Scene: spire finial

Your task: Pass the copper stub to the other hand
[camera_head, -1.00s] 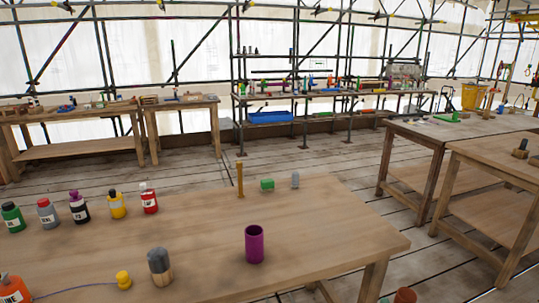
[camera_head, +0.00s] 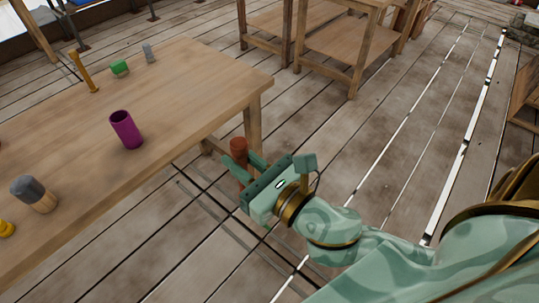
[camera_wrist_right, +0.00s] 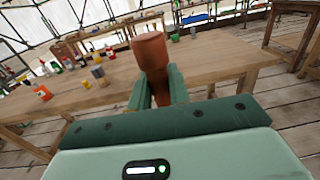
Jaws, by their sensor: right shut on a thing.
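The copper stub (camera_head: 238,147) is a reddish-brown cylinder with a wider top. My right gripper (camera_head: 243,170) is shut on it and holds it roughly upright, in the air off the front right side of the table. In the right wrist view the stub (camera_wrist_right: 151,60) stands between the two green fingers (camera_wrist_right: 158,93), its upper part rising above them. Its lower part is partly hidden by the fingers. My left gripper is in neither current view.
The wooden table (camera_head: 190,95) carries a purple tube (camera_head: 126,130), a grey-topped wooden peg (camera_head: 34,194), a green block (camera_head: 119,67), a grey piece (camera_head: 149,53) and an upright brown stick (camera_head: 83,72). Open plank floor (camera_head: 400,130) lies to the right.

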